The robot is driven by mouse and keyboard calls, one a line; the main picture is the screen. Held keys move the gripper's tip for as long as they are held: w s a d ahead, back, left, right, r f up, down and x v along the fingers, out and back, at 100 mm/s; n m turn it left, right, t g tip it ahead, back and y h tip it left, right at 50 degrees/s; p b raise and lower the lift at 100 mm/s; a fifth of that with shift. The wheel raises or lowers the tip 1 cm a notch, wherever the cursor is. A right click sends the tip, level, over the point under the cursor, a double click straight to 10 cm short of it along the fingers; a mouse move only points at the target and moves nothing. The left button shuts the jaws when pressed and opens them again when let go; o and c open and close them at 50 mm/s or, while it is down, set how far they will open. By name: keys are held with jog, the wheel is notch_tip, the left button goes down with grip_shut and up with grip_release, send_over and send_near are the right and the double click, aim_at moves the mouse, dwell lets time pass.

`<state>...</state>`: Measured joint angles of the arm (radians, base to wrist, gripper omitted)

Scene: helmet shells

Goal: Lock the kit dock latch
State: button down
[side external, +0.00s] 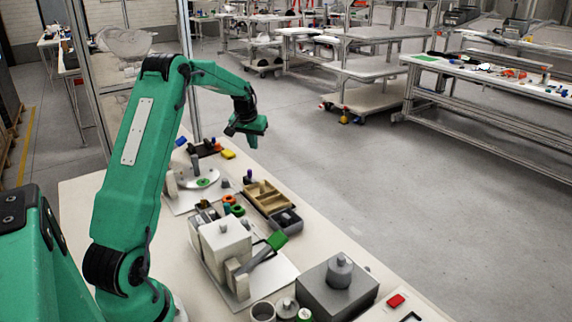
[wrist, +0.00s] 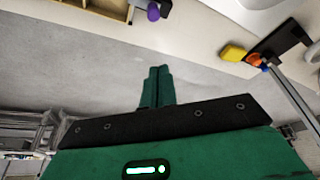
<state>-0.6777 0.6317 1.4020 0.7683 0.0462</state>
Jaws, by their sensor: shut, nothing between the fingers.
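My gripper (side external: 259,141) is raised above the far part of the table, past the parts there, touching nothing. In the wrist view its two green fingers (wrist: 159,72) are together and empty. A light grey block fixture (side external: 226,243) stands on a pale plate at the middle of the table. A lever with a green grip (side external: 277,240) slants up to the right from it; this may be the dock latch, but I cannot tell for sure. The lever is well below and nearer the camera than my gripper. It does not show in the wrist view.
A tan divided tray (side external: 262,196) and a dark box (side external: 287,221) lie beyond the fixture. A large grey block (side external: 337,285) with a knob stands nearer. Small parts, including a yellow block (side external: 228,154), lie at the far end. The wrist view shows a purple knob (wrist: 153,12).

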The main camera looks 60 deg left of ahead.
jog(key=shift+v, duration=0.85)
jog(key=s+d+r+m, duration=0.1)
jog(key=s+d+r, duration=0.1)
jog(key=d+r, duration=0.35)
jog(key=s+d+r+m+t, duration=0.1)
jog(key=s+d+r, duration=0.15)
jog(key=d, duration=0.65)
jog(key=s+d+r+m, duration=0.15)
jog(key=d+r, duration=0.25)
jog(key=d, duration=0.4)
jog(key=s+d+f+m+t+h, duration=0.1)
jog(key=s+d+f+m+h, duration=0.1)
jog(key=s+d, duration=1.3)
jog(key=s+m, duration=0.1)
jog(key=s, duration=0.2)
jog(key=shift+s+m+t, duration=0.3)
jog(key=shift+m, duration=0.05)
